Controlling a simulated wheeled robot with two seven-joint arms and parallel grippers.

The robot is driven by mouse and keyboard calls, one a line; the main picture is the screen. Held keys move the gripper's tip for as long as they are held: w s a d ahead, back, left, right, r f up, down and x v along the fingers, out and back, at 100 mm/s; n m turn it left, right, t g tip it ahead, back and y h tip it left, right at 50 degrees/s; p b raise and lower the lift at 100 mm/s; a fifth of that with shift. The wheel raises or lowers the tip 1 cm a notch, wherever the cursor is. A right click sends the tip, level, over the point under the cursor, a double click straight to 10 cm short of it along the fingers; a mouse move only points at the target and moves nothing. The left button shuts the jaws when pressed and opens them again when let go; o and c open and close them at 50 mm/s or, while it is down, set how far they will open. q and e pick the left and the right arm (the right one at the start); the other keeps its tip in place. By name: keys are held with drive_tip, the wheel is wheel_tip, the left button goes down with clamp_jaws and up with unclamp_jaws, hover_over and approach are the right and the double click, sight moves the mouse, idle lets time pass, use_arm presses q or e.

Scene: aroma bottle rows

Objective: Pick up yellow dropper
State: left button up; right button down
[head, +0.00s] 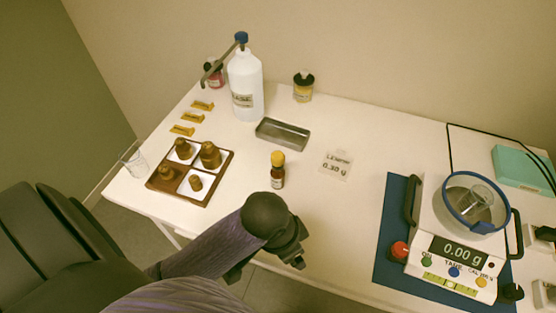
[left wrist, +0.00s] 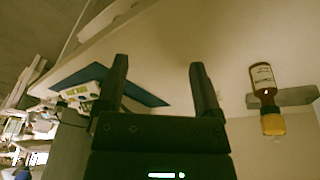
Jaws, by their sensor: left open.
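The yellow dropper is the yellow cap (head: 277,158) on a small brown bottle (head: 277,179) with a pale label, standing upright near the middle of the table. In the left wrist view the bottle (left wrist: 263,80) appears upside down at the right, its yellow cap (left wrist: 273,125) pointing down, outside and to the right of the fingers. My left gripper (left wrist: 160,75) is open with nothing between its fingers. In the head view it is near the table's front edge, in front of the bottle and apart from it, partly hidden by my wrist. My right gripper is not in view.
A wooden tray (head: 208,198) with brown weights stands left of the bottle, near a glass beaker (head: 135,162). A metal tray (head: 283,134) and white bottle (head: 246,86) are behind. A label card (head: 336,165) and balance (head: 452,250) on a blue mat (head: 396,205) are to the right.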

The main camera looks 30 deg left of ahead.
use_arm(q)
drive_tip(key=w+m, duration=0.1)
drive_tip(key=w, duration=0.3)
wheel_tip(320, 180, up, 11)
drive_tip(key=g+y, duration=0.2)
hover_over(278, 155)
drive_tip(key=shift+s+d, duration=0.15)
drive_tip(key=shift+d, duration=0.3)
drive_tip(key=shift+a+r, duration=0.15)
drive_tip(key=shift+a, duration=0.1)
drive_tip(key=f+b, duration=0.1)
drive_tip(key=f, duration=0.2)
drive_tip(key=f+b, duration=0.2)
drive_tip(key=f, duration=0.1)
drive_tip(key=f+b, duration=0.2)
drive_tip(key=f, duration=0.1)
drive_tip(key=shift+a+f, duration=0.1)
drive_tip(key=shift+a, duration=0.2)
drive_tip(key=shift+f, duration=0.4)
drive_tip(key=shift+r, duration=0.2)
drive_tip(key=c, duration=0.7)
drive_tip(key=shift+c, duration=0.3)
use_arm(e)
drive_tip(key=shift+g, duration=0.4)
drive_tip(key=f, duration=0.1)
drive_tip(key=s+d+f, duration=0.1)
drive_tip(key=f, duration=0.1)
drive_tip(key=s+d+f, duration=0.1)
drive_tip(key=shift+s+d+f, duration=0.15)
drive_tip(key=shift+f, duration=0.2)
